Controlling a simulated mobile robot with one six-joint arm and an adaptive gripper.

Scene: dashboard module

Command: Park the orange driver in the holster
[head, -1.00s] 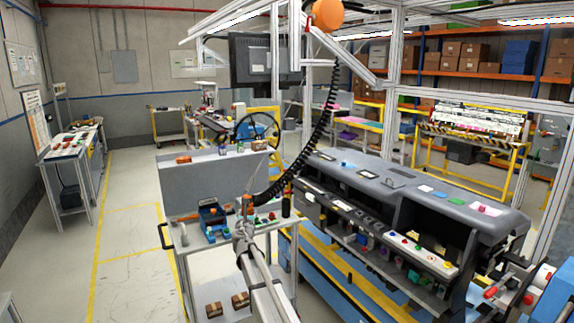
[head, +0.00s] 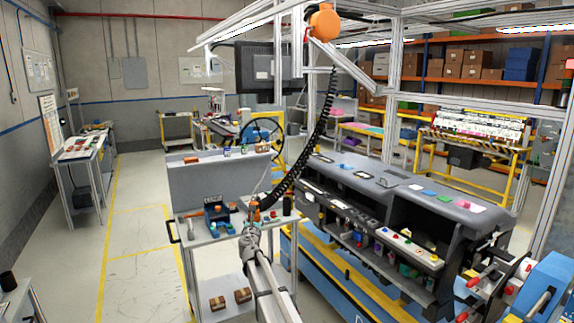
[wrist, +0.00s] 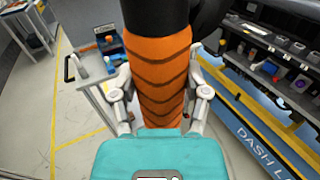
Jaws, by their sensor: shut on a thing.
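The orange driver (wrist: 160,85) fills the middle of the wrist view, with a ribbed orange body and a dark upper end. My gripper (wrist: 157,98) is shut on it, one finger on each side. In the head view the driver (head: 255,213) shows small and upright at the end of my arm, with my gripper (head: 250,234) around its lower part, in front of the cart. A black coiled cable (head: 322,125) hangs from an orange balancer (head: 325,21) down to near the driver. I cannot make out the holster for sure; a black upright cylinder (head: 287,204) stands on the cart right of the driver.
The grey cart (head: 190,240) carries a blue bin (head: 216,216) and small parts, with boxes on its lower shelf. The dark dashboard module (head: 430,205) stands close on the right, on a blue and yellow base. Open floor (head: 130,240) lies on the left.

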